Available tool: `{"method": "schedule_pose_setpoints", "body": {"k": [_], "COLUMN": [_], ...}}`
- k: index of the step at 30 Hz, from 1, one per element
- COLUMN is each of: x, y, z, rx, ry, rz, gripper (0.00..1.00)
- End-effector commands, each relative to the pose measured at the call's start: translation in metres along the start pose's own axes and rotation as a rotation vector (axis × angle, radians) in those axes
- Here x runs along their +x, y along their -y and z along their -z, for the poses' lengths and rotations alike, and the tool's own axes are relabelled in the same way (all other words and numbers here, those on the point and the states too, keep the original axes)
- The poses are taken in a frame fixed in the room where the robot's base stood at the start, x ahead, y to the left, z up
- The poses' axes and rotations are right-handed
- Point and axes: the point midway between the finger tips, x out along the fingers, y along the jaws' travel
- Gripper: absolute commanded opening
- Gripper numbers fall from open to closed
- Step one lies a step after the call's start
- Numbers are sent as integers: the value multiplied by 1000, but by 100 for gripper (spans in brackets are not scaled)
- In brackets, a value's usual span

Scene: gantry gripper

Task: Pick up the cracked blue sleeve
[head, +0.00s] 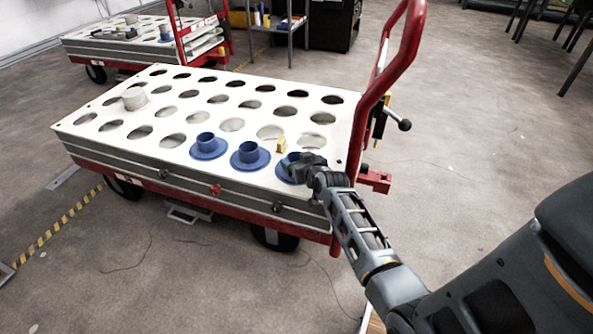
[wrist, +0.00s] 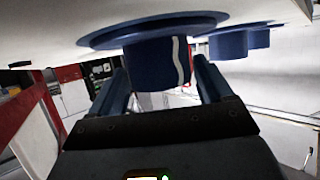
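Three blue flanged sleeves stand in a row along the near edge of the cart's white holed top (head: 205,75): a left one (head: 208,147), a middle one (head: 250,157) and a right one (head: 287,172). My gripper (head: 306,164) is at the right one and partly covers it. In the wrist view, which looks upside down, my gripper (wrist: 160,72) is open, with one finger on each side of this sleeve's tube (wrist: 150,65). A curved pale line, perhaps the crack, runs along the tube. Whether the fingers touch it is unclear. Another sleeve (wrist: 232,42) shows beyond.
A small yellow block (head: 281,145) stands just behind the right sleeve. A grey cylinder (head: 134,98) stands at the top's far left. The cart's red handle (head: 400,55) rises close to my arm. A second cart (head: 130,45) stands behind.

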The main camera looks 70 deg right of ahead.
Motion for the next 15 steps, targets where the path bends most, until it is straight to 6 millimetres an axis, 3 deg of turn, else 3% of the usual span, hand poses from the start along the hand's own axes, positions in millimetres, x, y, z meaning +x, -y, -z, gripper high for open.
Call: {"method": "schedule_pose_setpoints", "body": {"k": [2, 15], "x": [0, 0], "y": [0, 0], "z": [0, 0], "rx": [0, 0], "ry": [0, 0], "rz": [0, 0], "gripper": [72, 30]}}
